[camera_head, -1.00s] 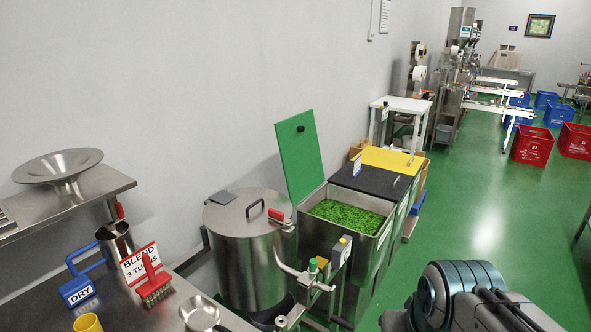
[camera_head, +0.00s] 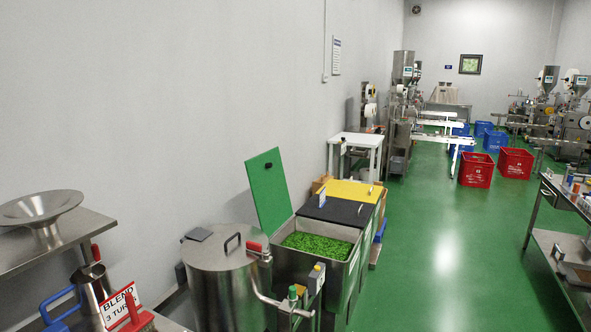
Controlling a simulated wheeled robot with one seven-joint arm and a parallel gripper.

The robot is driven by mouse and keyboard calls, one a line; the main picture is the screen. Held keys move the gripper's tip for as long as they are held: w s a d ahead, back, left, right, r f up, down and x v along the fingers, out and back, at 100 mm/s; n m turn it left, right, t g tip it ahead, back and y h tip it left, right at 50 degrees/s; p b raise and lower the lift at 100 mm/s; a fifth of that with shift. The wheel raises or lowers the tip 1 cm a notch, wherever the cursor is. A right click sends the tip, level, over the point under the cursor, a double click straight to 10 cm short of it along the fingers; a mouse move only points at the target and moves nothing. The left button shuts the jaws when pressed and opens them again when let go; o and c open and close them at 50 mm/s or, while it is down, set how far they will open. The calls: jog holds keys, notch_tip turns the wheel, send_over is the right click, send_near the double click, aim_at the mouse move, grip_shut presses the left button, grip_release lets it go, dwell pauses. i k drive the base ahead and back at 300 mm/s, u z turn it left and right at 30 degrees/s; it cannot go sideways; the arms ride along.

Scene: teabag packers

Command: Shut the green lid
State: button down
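The green lid (camera_head: 268,191) stands open, tilted back toward the wall, with a small black knob on its face. It rises from the left rear side of a steel bin (camera_head: 298,267) filled with green leaf bits (camera_head: 317,246). Beside that bin, farther back, are a black lid (camera_head: 336,210) and a yellow lid (camera_head: 355,192), both lying flat. My gripper is not in this view.
A steel drum (camera_head: 225,280) with a handled lid stands left of the bin, with a pipe and valve in front. A steel table (camera_head: 553,262) stands at right. Red crates (camera_head: 476,170) sit farther back. The green floor (camera_head: 440,260) between is clear.

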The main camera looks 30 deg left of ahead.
aim_at(266, 176)
jog(key=i, duration=2.3)
jog(key=u, duration=1.15)
jog(key=i, duration=1)
jog(key=u, duration=1.35)
jog(key=i, duration=0.35)
jog(key=u, duration=0.2)
